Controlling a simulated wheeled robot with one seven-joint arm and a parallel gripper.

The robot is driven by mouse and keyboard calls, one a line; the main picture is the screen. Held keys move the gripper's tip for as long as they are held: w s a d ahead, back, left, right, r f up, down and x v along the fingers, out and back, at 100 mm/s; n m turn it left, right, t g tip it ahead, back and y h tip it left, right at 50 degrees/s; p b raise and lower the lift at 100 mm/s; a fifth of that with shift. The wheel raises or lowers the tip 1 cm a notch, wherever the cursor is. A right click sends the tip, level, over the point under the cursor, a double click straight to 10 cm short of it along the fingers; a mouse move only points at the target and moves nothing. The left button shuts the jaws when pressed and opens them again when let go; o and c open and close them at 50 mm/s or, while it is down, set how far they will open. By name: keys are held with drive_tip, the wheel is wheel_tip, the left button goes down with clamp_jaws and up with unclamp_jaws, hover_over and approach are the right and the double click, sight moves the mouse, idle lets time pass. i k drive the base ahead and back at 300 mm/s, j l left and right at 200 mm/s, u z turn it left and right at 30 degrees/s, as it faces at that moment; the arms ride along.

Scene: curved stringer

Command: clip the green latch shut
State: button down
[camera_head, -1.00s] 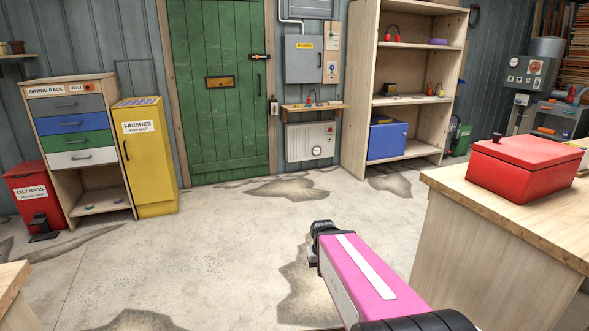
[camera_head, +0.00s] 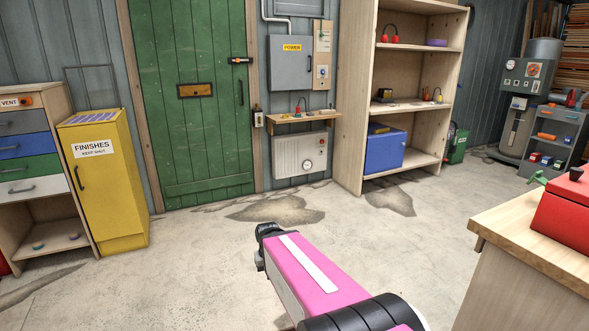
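No part in view is surely the green latch. A small green piece (camera_head: 538,178) shows at the back edge of the workbench, beside the red box (camera_head: 565,215), too small to make out whether it is a latch or how it stands. The green door (camera_head: 193,110) stands closed, with a dark bolt (camera_head: 240,61) near its upper right edge. My pink arm reaches up from the bottom, ending in a black joint over the floor, well apart from all of these. My gripper's fingers are not visible.
The wooden workbench (camera_head: 490,238) stands at the right. A yellow cabinet (camera_head: 105,190) and a drawer rack (camera_head: 28,165) stand at the left. Tall shelves (camera_head: 350,100) hold a blue box (camera_head: 386,149). The concrete floor between is clear.

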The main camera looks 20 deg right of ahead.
sight(537, 177)
drive_tip(key=i+z, duration=0.3)
drive_tip(key=z, duration=0.2)
drive_tip(key=i+j+z, duration=0.15)
drive_tip(key=i+z, duration=0.15)
drive_tip(key=z, duration=0.2)
drive_tip(key=i+j+z, duration=0.25)
drive_tip(key=z, duration=0.2)
drive_tip(key=i+j+z, duration=0.1)
drive_tip(key=z, duration=0.35)
drive_tip(key=i+j+z, duration=0.2)
drive_tip(key=z, duration=0.25)
drive_tip(key=i+j+z, duration=0.2)
drive_tip(key=z, duration=0.25)
drive_tip(key=i+j+z, duration=0.1)
drive_tip(key=j+z, duration=0.35)
drive_tip(key=l, duration=0.1)
